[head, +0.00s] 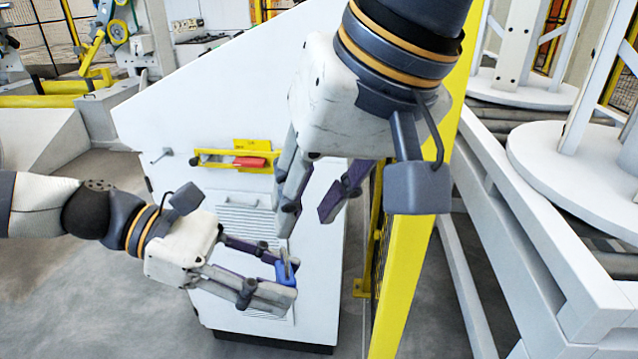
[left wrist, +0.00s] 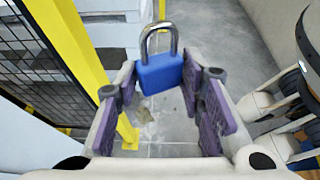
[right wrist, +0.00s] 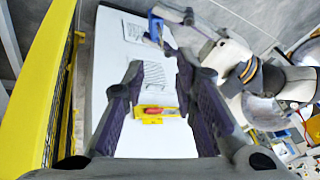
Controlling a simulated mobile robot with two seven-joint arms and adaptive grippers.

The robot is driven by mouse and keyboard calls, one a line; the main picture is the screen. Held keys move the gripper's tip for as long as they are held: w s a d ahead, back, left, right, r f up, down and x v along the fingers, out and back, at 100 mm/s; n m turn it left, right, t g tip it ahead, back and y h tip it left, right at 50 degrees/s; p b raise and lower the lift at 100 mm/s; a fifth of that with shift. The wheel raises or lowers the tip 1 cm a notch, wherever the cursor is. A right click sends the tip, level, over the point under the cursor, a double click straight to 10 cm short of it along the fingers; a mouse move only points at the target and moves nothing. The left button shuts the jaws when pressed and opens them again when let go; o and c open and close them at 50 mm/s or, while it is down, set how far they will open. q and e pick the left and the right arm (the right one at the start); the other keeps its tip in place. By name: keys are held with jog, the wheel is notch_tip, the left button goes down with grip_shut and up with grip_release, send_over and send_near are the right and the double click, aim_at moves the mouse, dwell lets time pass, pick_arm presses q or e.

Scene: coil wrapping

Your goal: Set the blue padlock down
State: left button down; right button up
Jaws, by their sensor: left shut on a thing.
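The blue padlock (head: 284,270) with a grey metal shackle is at the fingertips of my left gripper (head: 279,275), in front of the white cabinet. In the left wrist view the padlock (left wrist: 160,73) is held with its shackle up, clear of any surface, with floor behind it. My left gripper is shut on it. My right gripper (head: 305,218) is above and to the right of the padlock in the head view, with its fingers apart and nothing between them. The right wrist view shows the padlock (right wrist: 155,27) at the top, beyond the right fingers.
The white cabinet (head: 180,130) has a vent and a yellow latch bar with a red handle (head: 250,162). A yellow post (head: 405,285) with fencing stands right of it. A white frame with rollers (head: 540,235) is further right. Grey floor (head: 110,290) is open at lower left.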

aim_at(283, 247)
jog(key=x, duration=1)
jog(key=shift+w+f, duration=0.1)
jog(key=shift+f, duration=0.05)
jog(key=shift+a, duration=0.1)
grip_shut()
pick_arm(q)
jog(key=c, duration=1)
grip_release()
